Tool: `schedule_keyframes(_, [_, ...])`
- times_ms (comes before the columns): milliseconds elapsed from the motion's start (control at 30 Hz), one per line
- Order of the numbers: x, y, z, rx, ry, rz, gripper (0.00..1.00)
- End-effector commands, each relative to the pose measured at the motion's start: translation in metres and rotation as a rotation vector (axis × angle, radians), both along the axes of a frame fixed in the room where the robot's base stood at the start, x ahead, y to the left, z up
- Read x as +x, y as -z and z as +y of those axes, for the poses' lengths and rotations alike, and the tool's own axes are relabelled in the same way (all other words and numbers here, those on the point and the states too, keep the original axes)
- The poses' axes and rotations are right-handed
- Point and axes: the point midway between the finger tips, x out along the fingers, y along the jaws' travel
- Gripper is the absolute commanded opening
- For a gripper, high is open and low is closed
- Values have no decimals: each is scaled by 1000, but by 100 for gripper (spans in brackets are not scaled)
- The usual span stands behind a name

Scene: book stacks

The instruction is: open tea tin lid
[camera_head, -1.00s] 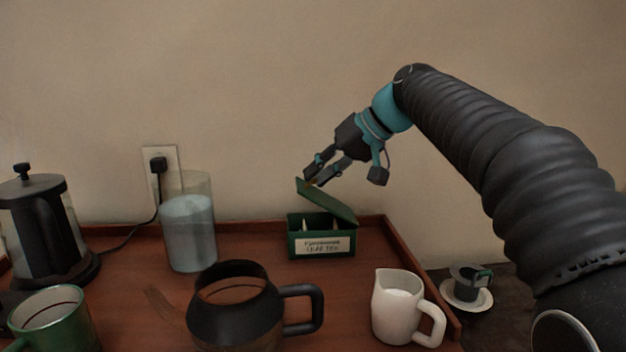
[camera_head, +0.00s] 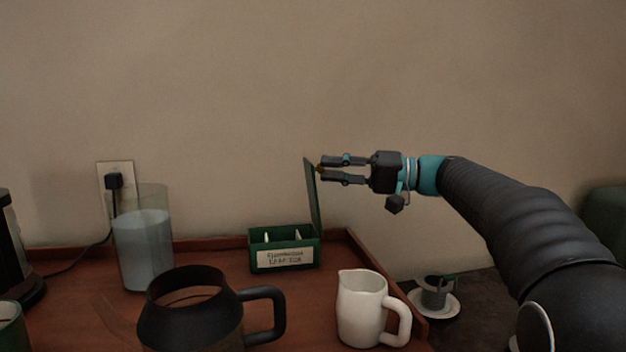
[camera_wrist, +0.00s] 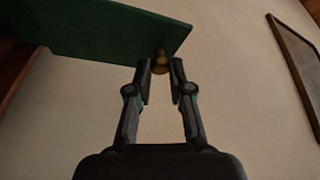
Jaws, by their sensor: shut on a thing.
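The green tea tin (camera_head: 284,249) with a paper label stands at the back of the wooden tray. Its lid (camera_head: 312,196) is hinged at the right side and stands close to upright. Pale dividers or packets show inside the tin. My gripper (camera_head: 322,169) comes in level from the right, its fingertips at the lid's upper edge. In the wrist view the gripper (camera_wrist: 161,68) is shut on a small brass knob (camera_wrist: 160,60) at the edge of the green lid (camera_wrist: 110,30).
A glass container (camera_head: 143,245) stands left of the tin. A dark carafe (camera_head: 195,315) and a white pitcher (camera_head: 362,308) stand in front on the tray (camera_head: 305,300). A small cup on a saucer (camera_head: 447,305) is right of the tray. The wall is close behind.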

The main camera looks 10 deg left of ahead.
Motion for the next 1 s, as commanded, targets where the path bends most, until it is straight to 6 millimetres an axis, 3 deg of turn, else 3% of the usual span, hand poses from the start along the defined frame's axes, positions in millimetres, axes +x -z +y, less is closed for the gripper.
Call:
schedule_keyframes(200, [8, 5, -10, 90, 10, 42, 0])
schedule_keyframes(833, [8, 4, -11, 134, 3, 60, 0])
schedule_keyframes(867, [8, 4, -11, 134, 3, 60, 25])
schedule_keyframes(900, [8, 4, -11, 134, 2, 60, 35])
schedule_keyframes(967, [8, 4, -11, 133, 1, 60, 47])
schedule_keyframes(1000, [7, 5, -11, 133, 0, 60, 47])
